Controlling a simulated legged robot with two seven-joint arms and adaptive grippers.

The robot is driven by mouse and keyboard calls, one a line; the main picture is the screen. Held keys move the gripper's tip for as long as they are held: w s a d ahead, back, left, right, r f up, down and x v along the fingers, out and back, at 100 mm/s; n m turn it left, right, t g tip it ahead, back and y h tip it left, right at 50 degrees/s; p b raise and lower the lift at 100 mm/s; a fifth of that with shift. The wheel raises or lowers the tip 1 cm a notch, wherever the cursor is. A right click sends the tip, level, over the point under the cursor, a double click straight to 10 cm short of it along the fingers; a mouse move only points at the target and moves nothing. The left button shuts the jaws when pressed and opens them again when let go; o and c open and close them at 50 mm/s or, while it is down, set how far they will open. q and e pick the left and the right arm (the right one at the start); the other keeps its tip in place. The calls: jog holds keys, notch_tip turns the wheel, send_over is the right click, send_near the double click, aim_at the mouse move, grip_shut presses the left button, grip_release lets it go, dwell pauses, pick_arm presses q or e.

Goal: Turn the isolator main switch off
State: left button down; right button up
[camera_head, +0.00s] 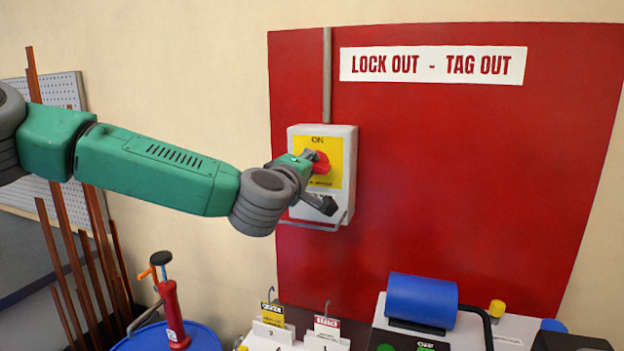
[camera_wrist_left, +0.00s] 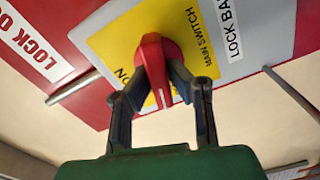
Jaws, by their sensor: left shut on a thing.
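The isolator main switch is a light grey box (camera_head: 344,142) with a yellow plate (camera_head: 336,158) on a red wall panel. Its red rotary knob (camera_head: 321,162) sits on the yellow plate below the word ON. My left gripper (camera_head: 316,165) reaches the knob from the left and hides part of it. In the left wrist view the red knob (camera_wrist_left: 158,68) stands between the two dark fingers of my left gripper (camera_wrist_left: 160,85), which is shut on it. The knob's white mark lies toward the ON lettering side. My right gripper is not in view.
A LOCK OUT - TAG OUT sign (camera_head: 432,65) is on the red panel (camera_head: 450,170). Below stand tag holders (camera_head: 270,328), a machine with a blue roller (camera_head: 421,302), and a red pump (camera_head: 172,312) on a blue drum (camera_head: 203,341). Copper bars (camera_head: 62,215) lean at left.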

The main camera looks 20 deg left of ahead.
pick_arm(q)
jog(key=shift+f+n+b, duration=0.25)
jog(key=shift+n+b, duration=0.35)
jog(key=shift+n, duration=0.2)
jog(key=shift+f+n+b, duration=0.25)
jog(key=shift+n+b, duration=0.35)
jog(key=shift+n, duration=0.2)
jog(key=c, duration=1.5)
grip_release()
jog(key=shift+s, duration=0.1)
jog(key=shift+c, duration=0.2)
jog(key=shift+a+r, duration=0.2)
jog(key=shift+a, duration=0.05)
jog(key=shift+s, duration=0.15)
jog(key=s, duration=1.1)
jog(key=shift+s+a, duration=0.25)
jog(key=shift+s, duration=0.1)
